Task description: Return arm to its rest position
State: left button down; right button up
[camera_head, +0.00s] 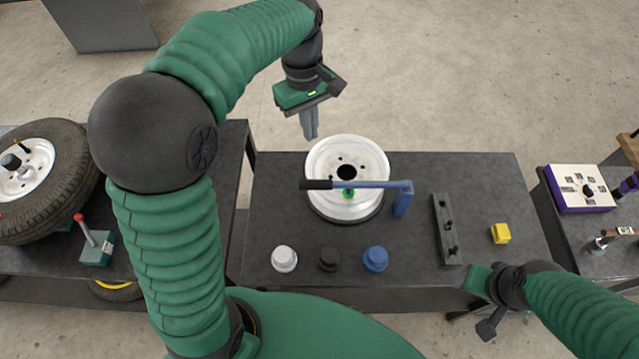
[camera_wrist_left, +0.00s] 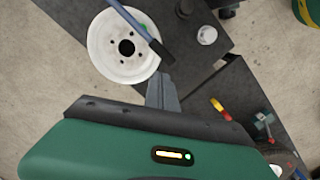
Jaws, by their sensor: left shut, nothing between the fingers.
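My left arm reaches up from the lower left and bends over the table's far side. My left gripper (camera_head: 310,136) is shut and empty, beyond and slightly left of the white wheel rim (camera_head: 325,160). Its closed fingers also show in the left wrist view (camera_wrist_left: 163,94), near the rim (camera_wrist_left: 103,62). A blue bar tool (camera_head: 375,184) with a black handle lies across the rim, apart from the fingers. My right gripper (camera_head: 480,286) is low at the right, by the table's near edge; its fingers are not clear.
On the middle table (camera_head: 420,170) stand white (camera_head: 284,259), black (camera_head: 329,260) and blue (camera_head: 375,259) knobs, a dark slotted bar (camera_head: 445,230) and a yellow block (camera_head: 500,233). A tyre (camera_head: 70,165) lies on the left table. Open floor lies beyond the tables.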

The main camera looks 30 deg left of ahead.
pick_arm(q)
jog(key=s+d+f+m+t+b, duration=0.2)
jog(key=s+f+m, duration=0.9)
jog(key=f, duration=0.5)
jog(key=shift+s+d+m+t+y, duration=0.3)
jog(key=shift+s+d+t, duration=0.1)
jog(key=shift+s, duration=0.45)
pick_arm(e)
jog(key=shift+s+a+f, duration=0.25)
jog(key=shift+a+f, duration=0.5)
